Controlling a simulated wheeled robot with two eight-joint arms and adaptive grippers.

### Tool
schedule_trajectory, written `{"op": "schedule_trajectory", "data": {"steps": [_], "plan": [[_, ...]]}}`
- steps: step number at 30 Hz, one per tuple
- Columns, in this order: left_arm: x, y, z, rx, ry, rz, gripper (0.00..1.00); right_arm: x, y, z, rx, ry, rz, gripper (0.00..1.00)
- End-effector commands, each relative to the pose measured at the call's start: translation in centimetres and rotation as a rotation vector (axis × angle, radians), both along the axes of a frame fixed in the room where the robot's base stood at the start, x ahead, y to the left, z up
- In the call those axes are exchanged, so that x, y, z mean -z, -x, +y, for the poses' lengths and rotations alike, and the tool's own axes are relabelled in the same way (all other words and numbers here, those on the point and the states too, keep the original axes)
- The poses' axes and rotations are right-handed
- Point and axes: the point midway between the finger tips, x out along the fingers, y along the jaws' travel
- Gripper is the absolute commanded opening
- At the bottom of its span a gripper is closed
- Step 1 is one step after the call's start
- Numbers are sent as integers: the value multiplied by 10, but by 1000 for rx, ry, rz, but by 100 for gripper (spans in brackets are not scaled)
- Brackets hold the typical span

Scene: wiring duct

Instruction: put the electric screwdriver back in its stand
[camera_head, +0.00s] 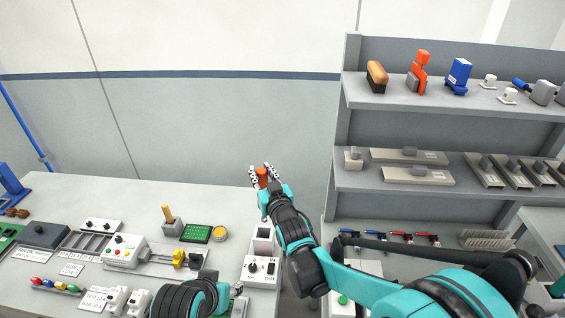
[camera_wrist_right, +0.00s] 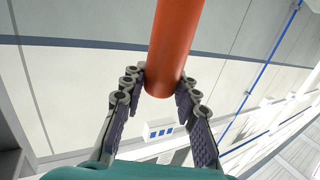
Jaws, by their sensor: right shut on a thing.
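The electric screwdriver shows as an orange cylinder (camera_wrist_right: 174,48) between the fingers of my right gripper (camera_wrist_right: 160,88) in the right wrist view. In the head view my right gripper (camera_head: 263,172) is raised above the table's back right edge, shut on the orange screwdriver (camera_head: 262,179). Most of the tool is hidden by the gripper. A pale holder with a square opening (camera_head: 263,232), which looks like the stand, stands on the table below and in front of the gripper, apart from it. My left gripper (camera_head: 237,290) is low at the table's front; its fingers are too small to read.
A control box with a black knob (camera_head: 261,272) sits just in front of the holder. A yellow tin (camera_head: 220,233), green board (camera_head: 196,233) and wooden-handled tool (camera_head: 168,214) stand to the left. A grey shelf unit (camera_head: 345,120) rises at the right.

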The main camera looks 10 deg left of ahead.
Motion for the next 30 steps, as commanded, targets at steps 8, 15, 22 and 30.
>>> {"op": "schedule_trajectory", "data": {"steps": [8, 15, 22, 30], "plan": [[1, 1, 0, 0, 0, 1, 46, 0, 1, 1, -1, 0, -1, 0], [4, 0, 0, 0, 0, 0, 46, 1, 1, 0, -2, -1, -2, 0], [17, 1, 0, 0, 0, 0, 46, 16, 1, 1, -2, -1, -2, 0], [41, 1, 0, 0, 0, 0, 46, 43, 1, 1, -2, -1, -2, 0]]}}
